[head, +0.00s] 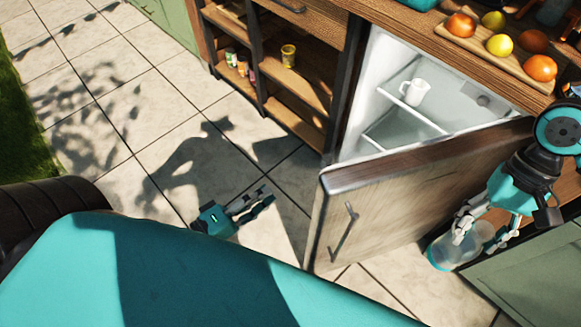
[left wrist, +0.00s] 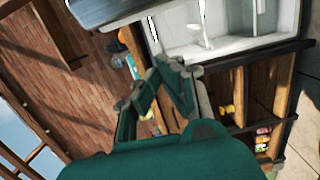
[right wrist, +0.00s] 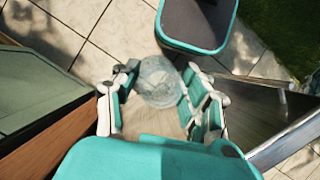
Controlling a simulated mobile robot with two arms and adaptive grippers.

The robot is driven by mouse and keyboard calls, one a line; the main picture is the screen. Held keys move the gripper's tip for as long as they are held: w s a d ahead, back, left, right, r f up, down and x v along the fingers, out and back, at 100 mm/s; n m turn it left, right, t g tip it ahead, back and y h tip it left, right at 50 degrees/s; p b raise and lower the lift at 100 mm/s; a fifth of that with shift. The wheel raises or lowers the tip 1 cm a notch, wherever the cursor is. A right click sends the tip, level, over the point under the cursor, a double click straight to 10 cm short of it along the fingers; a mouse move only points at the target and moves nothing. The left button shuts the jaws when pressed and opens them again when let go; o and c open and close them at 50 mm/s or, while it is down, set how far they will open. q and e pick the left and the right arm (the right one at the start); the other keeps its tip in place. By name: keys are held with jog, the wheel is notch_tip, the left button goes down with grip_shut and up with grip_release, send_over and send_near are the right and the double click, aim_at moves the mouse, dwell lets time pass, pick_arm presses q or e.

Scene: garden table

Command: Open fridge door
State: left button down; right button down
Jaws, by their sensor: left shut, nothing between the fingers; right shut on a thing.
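The fridge door (head: 385,195), wood-fronted with a dark bar handle (head: 344,231), stands wide open. The white fridge interior (head: 375,80) shows behind it, with a white jug (head: 415,92) on a shelf. My left gripper (head: 266,194) is shut and empty, left of the door and apart from its handle. In the left wrist view its fingers (left wrist: 165,72) are together, with the fridge interior (left wrist: 225,35) beyond. My right gripper (head: 472,226) is shut on a clear glass vessel (head: 452,252), right of the door. The glass (right wrist: 157,82) also shows between the fingers in the right wrist view.
A wooden counter above the fridge carries a board (head: 480,52) with several fruits. Open shelves (head: 305,85) with a yellow cup (head: 288,56) stand left of the fridge. A green cabinet (head: 535,275) is at the lower right. The paved floor left of the door is clear.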

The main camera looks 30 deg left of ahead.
pick_arm(q)
jog(key=w+d, duration=0.6)
jog(key=d, duration=0.1)
jog(key=shift+d, duration=0.2)
jog(key=shift+s, duration=0.1)
pick_arm(e)
jog(key=shift+r, duration=0.1)
dwell(0.3)
